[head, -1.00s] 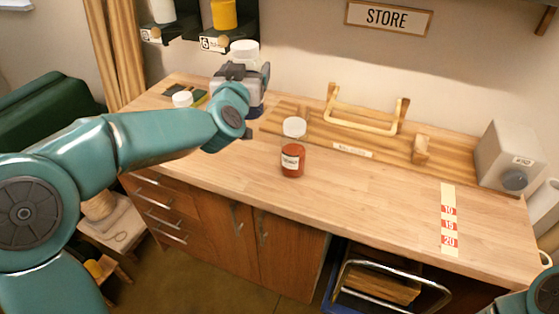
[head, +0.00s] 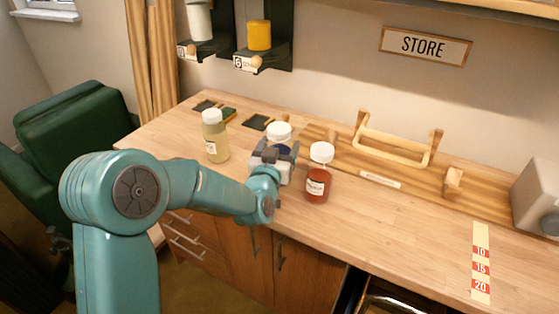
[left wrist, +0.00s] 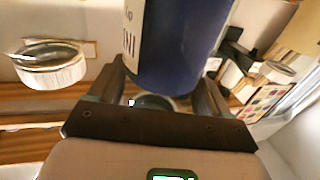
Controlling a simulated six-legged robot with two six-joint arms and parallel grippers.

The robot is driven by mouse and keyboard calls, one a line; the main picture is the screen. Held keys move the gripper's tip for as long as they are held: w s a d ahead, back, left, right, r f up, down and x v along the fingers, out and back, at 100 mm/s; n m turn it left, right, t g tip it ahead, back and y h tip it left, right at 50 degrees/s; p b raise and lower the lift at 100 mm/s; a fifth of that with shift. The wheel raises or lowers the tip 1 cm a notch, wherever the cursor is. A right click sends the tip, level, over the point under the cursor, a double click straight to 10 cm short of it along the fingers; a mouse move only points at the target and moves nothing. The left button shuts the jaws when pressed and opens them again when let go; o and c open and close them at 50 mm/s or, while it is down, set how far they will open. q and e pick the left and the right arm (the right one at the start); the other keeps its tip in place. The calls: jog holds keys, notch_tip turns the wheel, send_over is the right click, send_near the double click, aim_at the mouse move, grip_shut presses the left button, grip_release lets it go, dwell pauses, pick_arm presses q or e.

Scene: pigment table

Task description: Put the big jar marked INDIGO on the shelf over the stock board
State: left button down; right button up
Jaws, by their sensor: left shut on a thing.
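My left gripper (head: 273,158) is shut on a dark blue jar (head: 284,149) with a white lid, left of the red jar. Most of its body is hidden by the gripper in the head view. In the left wrist view the blue jar (left wrist: 182,45) fills the space between the fingers, and part of its label shows the letters "NI". I cannot tell how high it is above the table. The wooden stock board (head: 405,192) lies along the back wall. The underside of a shelf (head: 520,8) shows at the top right. My right gripper is not in view.
A red jar (head: 317,184) stands close to the right of my left gripper. A pale yellow jar (head: 216,145) stands to its left. A wooden rail (head: 395,150) rises from the board. A grey box (head: 537,197) is at the right.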

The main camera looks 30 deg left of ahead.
pick_arm(q)
notch_tip(320, 180, down, 4)
jog(key=shift+w+a+f, duration=0.1)
jog(key=shift+f, duration=0.15)
jog(key=shift+r, duration=0.1)
jog(key=shift+f, duration=0.2)
grip_release()
